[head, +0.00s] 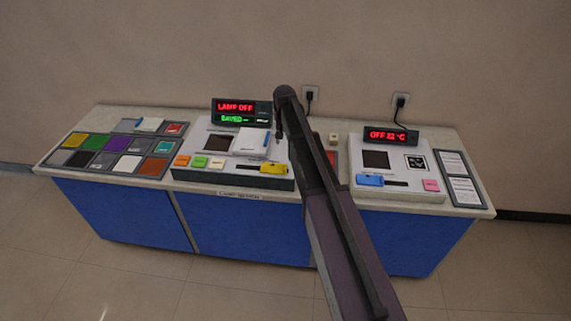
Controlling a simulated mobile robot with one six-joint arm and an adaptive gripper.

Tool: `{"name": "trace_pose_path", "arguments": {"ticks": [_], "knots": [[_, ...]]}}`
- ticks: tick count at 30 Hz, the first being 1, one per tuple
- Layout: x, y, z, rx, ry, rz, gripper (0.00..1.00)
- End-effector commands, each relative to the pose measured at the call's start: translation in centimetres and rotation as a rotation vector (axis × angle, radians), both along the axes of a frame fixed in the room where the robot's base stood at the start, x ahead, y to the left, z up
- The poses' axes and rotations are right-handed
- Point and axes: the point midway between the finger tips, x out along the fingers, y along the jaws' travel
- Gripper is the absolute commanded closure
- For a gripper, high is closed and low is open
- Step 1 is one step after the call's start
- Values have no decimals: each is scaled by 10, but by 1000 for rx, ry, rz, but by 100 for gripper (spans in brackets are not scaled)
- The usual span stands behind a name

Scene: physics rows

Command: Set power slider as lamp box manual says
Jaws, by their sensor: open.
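The lamp box (225,177) is a light box with a dark base, left of centre on the counter. Its display (236,107) reads "LAMP OFF" in red, with a green line below, perhaps "SAVED". A yellow slider knob (273,168) sits at its front right; its label and scale are too small to read. My gripper (279,133) is a small dark shape hanging above the box's back right, apart from the yellow knob. Its fingers are hard to make out.
A second box (396,193) at right has a blue slider, a pink button and an "OFF" temperature display. A tray of coloured tiles (98,168) lies at left, a card panel (448,163) at far right.

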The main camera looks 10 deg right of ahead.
Motion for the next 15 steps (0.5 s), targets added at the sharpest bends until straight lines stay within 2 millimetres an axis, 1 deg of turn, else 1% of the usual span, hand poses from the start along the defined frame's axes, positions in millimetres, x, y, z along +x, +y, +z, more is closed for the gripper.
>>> {"name": "trace_pose_path", "arguments": {"ticks": [9,15], "knots": [[-1,-1,-1,0,0,0,46],[-1,-1,-6,0,0,0,46]]}}
